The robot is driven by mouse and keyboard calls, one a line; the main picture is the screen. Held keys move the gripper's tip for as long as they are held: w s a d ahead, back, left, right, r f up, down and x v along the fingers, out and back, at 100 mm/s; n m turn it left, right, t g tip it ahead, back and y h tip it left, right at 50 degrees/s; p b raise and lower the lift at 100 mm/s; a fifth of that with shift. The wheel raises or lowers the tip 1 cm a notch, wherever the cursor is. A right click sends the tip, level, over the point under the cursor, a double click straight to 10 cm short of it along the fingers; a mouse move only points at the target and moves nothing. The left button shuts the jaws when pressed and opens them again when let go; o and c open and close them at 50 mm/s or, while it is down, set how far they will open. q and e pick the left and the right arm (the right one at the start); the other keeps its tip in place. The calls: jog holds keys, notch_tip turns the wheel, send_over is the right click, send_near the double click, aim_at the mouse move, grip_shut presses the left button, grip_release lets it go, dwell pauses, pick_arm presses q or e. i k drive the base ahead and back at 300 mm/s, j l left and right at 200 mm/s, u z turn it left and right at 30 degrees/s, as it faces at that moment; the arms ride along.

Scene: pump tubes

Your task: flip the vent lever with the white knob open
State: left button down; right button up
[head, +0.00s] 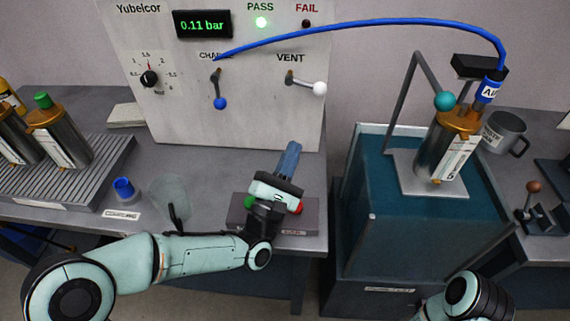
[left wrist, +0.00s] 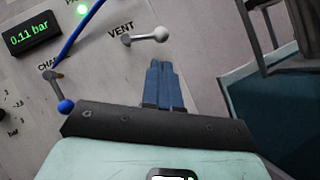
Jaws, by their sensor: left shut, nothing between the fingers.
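The vent lever's white knob (head: 320,88) is on the panel under the word VENT, and its arm points to the right and slightly down. The white knob also shows in the left wrist view (left wrist: 161,34), above my fingertips and apart from them. My left gripper (head: 291,146) is shut and empty, with its blue fingers pointing up toward the panel below the vent lever. In the left wrist view the shut fingers (left wrist: 161,65) show side by side. My right arm shows only in part at the lower right of the head view; its gripper is out of frame.
The charge lever's blue knob (head: 221,103) hangs down left of the vent lever. A blue hose (head: 370,24) arcs from the panel to the metal cylinder (head: 446,150) on the teal tank (head: 375,190). The display (head: 203,24) reads 0.11 bar, and the green PASS light (head: 261,22) is lit.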

aim_at(319, 88)
jog(key=k+j, duration=0.25)
jog(key=k, duration=0.2)
jog(key=k+j, duration=0.3)
jog(key=k, duration=0.2)
